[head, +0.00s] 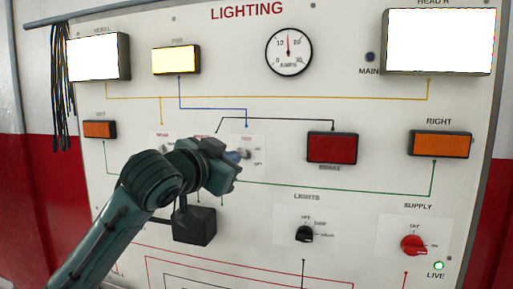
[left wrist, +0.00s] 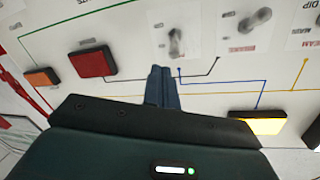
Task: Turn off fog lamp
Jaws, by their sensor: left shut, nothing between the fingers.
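The fog lamp (head: 176,60) is a small rectangular lamp at the upper left of the board, lit yellow. It also shows lit in the left wrist view (left wrist: 257,126). A blue line runs from it to a small toggle switch (head: 244,154) on a white plate, partly behind my gripper. The toggle also shows in the left wrist view (left wrist: 176,42), above the fingertips. My left gripper (head: 236,170) is shut and empty, close to this toggle; I cannot tell whether they touch. Its closed fingers (left wrist: 162,72) point at the board just beside the plate. My right gripper is out of view.
A second toggle (left wrist: 256,20) sits beside the first. A black LIGHTS knob (head: 304,234) and red SUPPLY knob (head: 413,245) are lower right; the LIVE light (head: 438,265) glows green. Both headlamps are lit white. A dark box (head: 194,226) stands out below my gripper.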

